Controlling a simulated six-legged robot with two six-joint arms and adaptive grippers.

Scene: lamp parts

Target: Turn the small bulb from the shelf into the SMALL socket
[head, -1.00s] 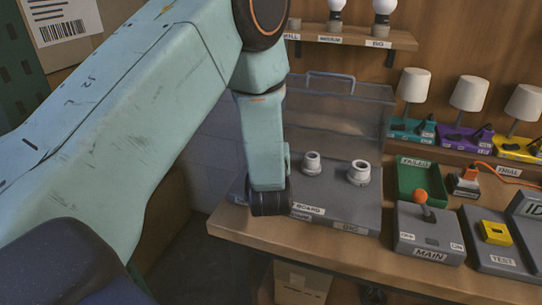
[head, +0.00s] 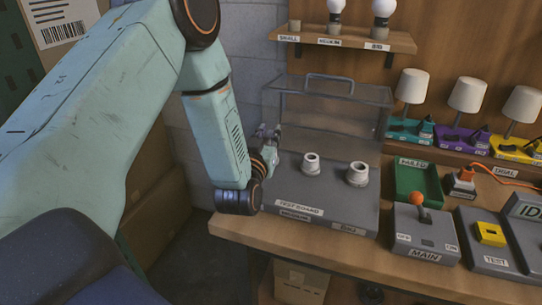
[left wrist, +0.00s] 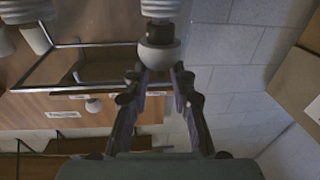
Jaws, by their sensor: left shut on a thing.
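My left gripper (head: 267,134) is at the left back of the grey test board (head: 345,215), beside the two white sockets. In the left wrist view its fingers (left wrist: 160,82) are shut on the small bulb (left wrist: 158,55), a pale round globe with a dark neck. A white ribbed socket (left wrist: 160,8) lines up with the bulb's neck end; I cannot tell how far the neck is in it. The head view does not show the bulb or the small socket clearly. The medium socket (head: 311,164) and big socket (head: 357,173) are empty. My right gripper is not in view.
The shelf (head: 350,40) holds the medium bulb (head: 334,18) and big bulb (head: 382,18); its small holder (head: 295,26) is empty. A clear cover (head: 335,105) stands behind the sockets. A green tray (head: 417,184) and MAIN switch box (head: 425,232) are to the right.

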